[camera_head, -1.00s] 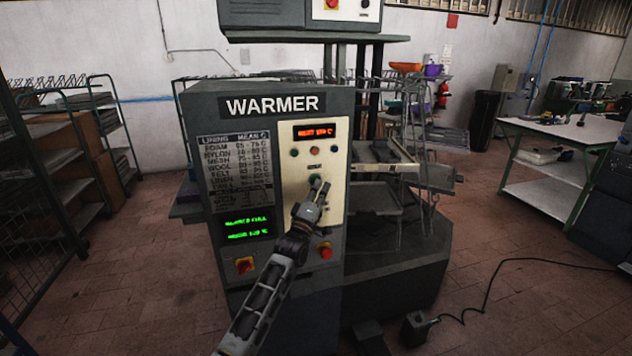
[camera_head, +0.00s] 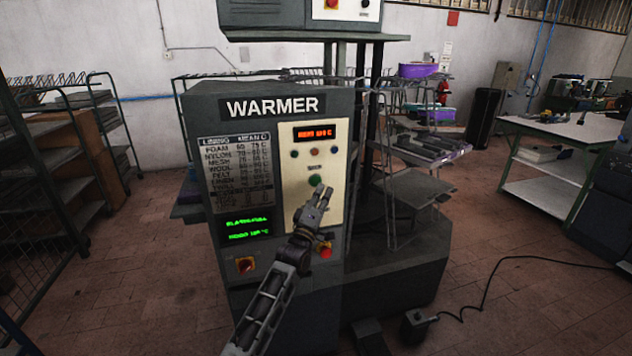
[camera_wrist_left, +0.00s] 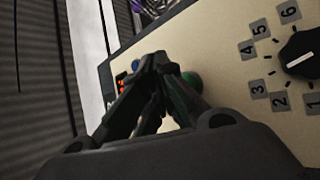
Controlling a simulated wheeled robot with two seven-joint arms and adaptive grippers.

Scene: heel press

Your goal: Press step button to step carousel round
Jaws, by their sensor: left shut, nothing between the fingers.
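The green step button (camera_head: 315,181) sits on the cream panel of the warmer (camera_head: 272,106), under a small label. My left gripper (camera_head: 322,190) is shut and empty, its tips just below the button in the head view. In the left wrist view the shut fingers (camera_wrist_left: 160,62) partly cover the green button (camera_wrist_left: 192,82); I cannot tell whether they touch it. The carousel (camera_head: 425,150) stands behind and to the right of the warmer, with dark trays and purple items on it. My right gripper is not in view.
A red display (camera_head: 318,133) and small coloured buttons are above the step button. The wrist view shows a numbered dial (camera_wrist_left: 300,52) beside the fingers.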

